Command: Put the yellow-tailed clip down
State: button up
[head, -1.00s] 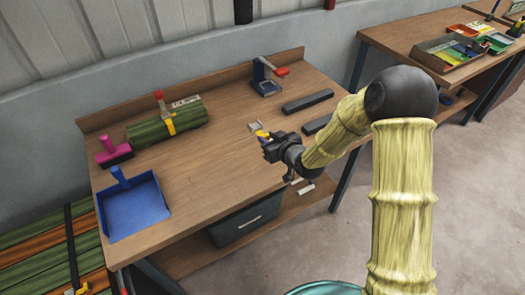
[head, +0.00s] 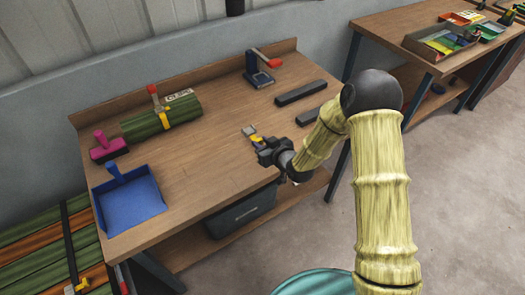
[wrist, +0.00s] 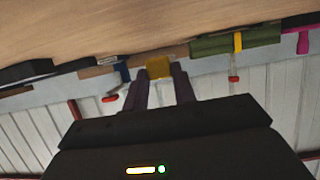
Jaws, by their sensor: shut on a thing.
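The yellow-tailed clip (head: 256,139) is at my gripper's tip, over the front right part of the workbench. A small grey piece just beyond the yellow looks like the clip's other end. My gripper (head: 262,146) is shut on the yellow tail. In the wrist view the yellow tail (wrist: 159,68) sits between my two dark fingers (wrist: 159,85), with the bench top beyond it. The rest of the clip is hidden there. I cannot tell whether the clip touches the wooden bench top (head: 210,160).
A green bundle (head: 150,124) with a yellow band lies at the back left, a label behind it. A pink-handled tool (head: 108,148) and blue dustpan (head: 130,205) are at left. A red-handled clamp (head: 258,76) and dark bars (head: 302,92) are at back right. Mid-bench is clear.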

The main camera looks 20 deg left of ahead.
jog(key=shift+f, duration=2.1)
jog(key=shift+f, duration=0.15)
jog(key=o, duration=1)
jog(key=shift+d+r, duration=0.1)
jog(key=shift+r, duration=0.15)
jog(key=b+v, duration=0.1)
jog(key=v, duration=1.1)
